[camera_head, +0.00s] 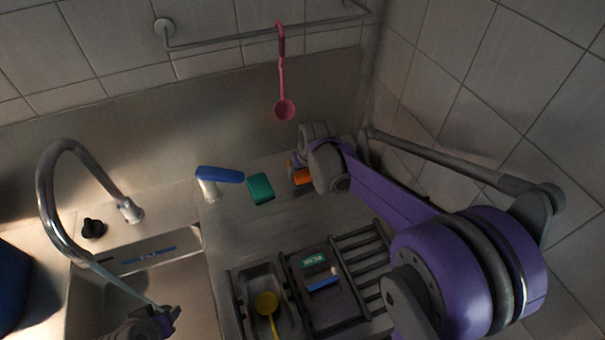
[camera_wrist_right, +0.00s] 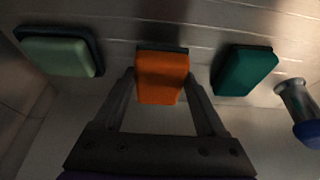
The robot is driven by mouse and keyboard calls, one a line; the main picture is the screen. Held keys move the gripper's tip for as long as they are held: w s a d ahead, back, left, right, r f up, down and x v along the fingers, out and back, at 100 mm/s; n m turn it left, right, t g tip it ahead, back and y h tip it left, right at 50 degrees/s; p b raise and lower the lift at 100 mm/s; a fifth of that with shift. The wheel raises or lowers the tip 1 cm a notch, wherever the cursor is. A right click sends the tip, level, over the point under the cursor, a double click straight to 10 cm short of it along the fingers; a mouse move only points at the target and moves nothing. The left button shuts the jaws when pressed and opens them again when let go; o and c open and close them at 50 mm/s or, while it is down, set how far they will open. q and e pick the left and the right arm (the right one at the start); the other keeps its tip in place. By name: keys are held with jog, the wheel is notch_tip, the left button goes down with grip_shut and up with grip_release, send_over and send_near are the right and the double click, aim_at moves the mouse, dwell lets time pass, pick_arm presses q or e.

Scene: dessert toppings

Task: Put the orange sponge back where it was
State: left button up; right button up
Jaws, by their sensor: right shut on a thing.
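The orange sponge (camera_head: 301,177) is at the back right of the counter in the head view, partly hidden by my right arm. My right gripper (camera_wrist_right: 162,90) is shut on the orange sponge (camera_wrist_right: 162,76), with one finger on each side of it in the right wrist view. The sponge is close to the counter surface; I cannot tell whether it touches. A teal sponge (camera_head: 261,188) lies to its left in the head view. My left gripper (camera_head: 150,322) shows at the bottom left by the sink; its jaws are unclear.
A pale green sponge (camera_wrist_right: 58,55) lies on the other side in the wrist view. A blue-topped white object (camera_head: 212,182) stands left of the teal sponge (camera_wrist_right: 245,70). A dark rack (camera_head: 295,300) is in front. A pink ladle (camera_head: 283,75) hangs from the rail behind.

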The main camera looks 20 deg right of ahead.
jog(key=shift+f, duration=0.85)
jog(key=shift+w+f, duration=0.3)
jog(key=shift+f, duration=0.15)
jog(key=o, duration=1.1)
jog(key=shift+o, duration=0.2)
jog(key=shift+r, duration=0.25)
jog(key=p+v, duration=0.1)
jog(key=v, duration=1.1)
jog(key=shift+n+t, duration=0.3)
jog(key=shift+t, duration=0.3)
jog(key=s+a+f, duration=0.2)
jog(key=s, duration=0.4)
jog(key=s+a+f, duration=0.2)
jog(key=s, duration=0.4)
jog(key=s+a+f, duration=0.2)
jog(key=s, duration=0.5)
jog(key=shift+s+a+f, duration=0.1)
jog(key=shift+a+f, duration=0.05)
jog(key=shift+f, duration=0.1)
